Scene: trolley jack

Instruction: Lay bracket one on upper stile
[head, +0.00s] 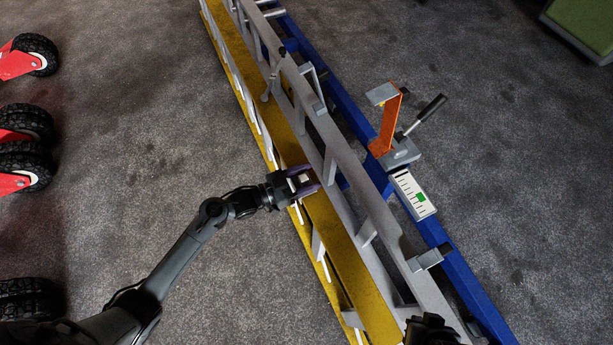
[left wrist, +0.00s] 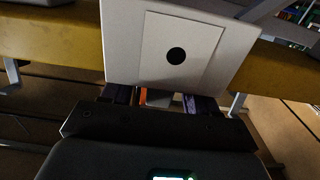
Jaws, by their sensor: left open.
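A long grey ladder-like frame lies along a yellow beam (head: 346,222); its raised grey rail (head: 350,172) looks like the upper stile. My left gripper (head: 304,181), with purple fingertips, is open over the yellow beam, left of that rail. In the left wrist view, a pale plate with a black round spot (left wrist: 176,55) stands just beyond the fingertips (left wrist: 158,100) and hides part of the beam. I cannot tell whether this plate is bracket one. A grey block (head: 430,257) sits at the rail's near end. My right gripper, dark at the bottom edge (head: 432,330), is barely visible.
A blue beam (head: 455,265) runs along the right, bearing an orange clamp (head: 388,122) with a black handle and a white marked plate (head: 413,195). Red parts with black wheels (head: 25,122) lie at left. The grey floor between is clear. A green-topped box (head: 585,25) is top right.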

